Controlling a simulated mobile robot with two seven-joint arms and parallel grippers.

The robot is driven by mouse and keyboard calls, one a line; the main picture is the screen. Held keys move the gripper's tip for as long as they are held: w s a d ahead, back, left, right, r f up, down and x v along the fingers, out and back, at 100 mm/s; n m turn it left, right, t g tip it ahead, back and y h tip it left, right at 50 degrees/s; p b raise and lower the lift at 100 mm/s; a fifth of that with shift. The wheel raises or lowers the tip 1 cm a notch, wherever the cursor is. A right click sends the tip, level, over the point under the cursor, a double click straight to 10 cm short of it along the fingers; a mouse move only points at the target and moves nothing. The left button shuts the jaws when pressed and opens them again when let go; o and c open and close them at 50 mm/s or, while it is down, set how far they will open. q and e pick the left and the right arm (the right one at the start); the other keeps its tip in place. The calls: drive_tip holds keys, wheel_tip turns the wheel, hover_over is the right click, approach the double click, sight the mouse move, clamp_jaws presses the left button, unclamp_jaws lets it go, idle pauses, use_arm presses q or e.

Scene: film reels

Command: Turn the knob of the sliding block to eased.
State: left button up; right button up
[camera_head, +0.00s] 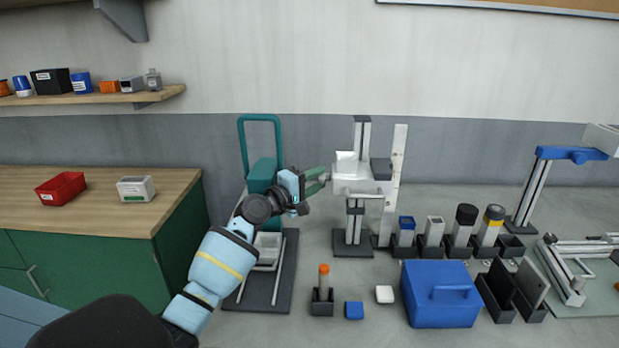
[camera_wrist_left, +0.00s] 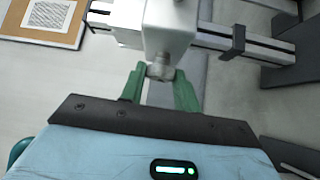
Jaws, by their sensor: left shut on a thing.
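The sliding block (camera_head: 362,184) is a white block on an upright metal rail (camera_head: 362,140) with a dark base. It also shows in the left wrist view (camera_wrist_left: 172,22), with a small grey knob (camera_wrist_left: 161,70) sticking out toward me. My left gripper (camera_head: 325,177) comes in from the left and reaches the block's left side. In the left wrist view its green fingers (camera_wrist_left: 160,78) stand on either side of the knob and are shut on it. The knob is hidden in the head view, and I cannot read any setting mark. My right gripper is not in view.
A teal-framed stand (camera_head: 246,135) is behind my left arm. A white upright strip (camera_head: 396,165) stands right of the rail. A blue case (camera_head: 440,306), an orange-topped item (camera_head: 324,272) and several canisters occupy the bench. A blue-armed stand (camera_head: 560,153) is at right.

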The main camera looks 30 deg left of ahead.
use_arm(q)
drive_tip(key=n+g, duration=0.2)
drive_tip(key=r+n+g, duration=0.1)
drive_tip(key=n+g, duration=0.1)
drive_tip(key=g, duration=0.1)
drive_tip(key=n+g, duration=0.2)
drive_tip(key=shift+w+a+r, duration=0.1)
drive_tip(key=shift+w+r, duration=0.1)
drive_tip(key=shift+w, duration=0.05)
idle(0.3)
drive_tip(key=shift+g, duration=0.3)
drive_tip(key=o, duration=1)
drive_tip(key=shift+c, duration=0.2)
drive_tip(key=v, duration=0.7)
drive_tip(key=shift+s+a, duration=0.2)
drive_tip(key=shift+s, duration=0.1)
drive_tip(key=shift+r, duration=0.15)
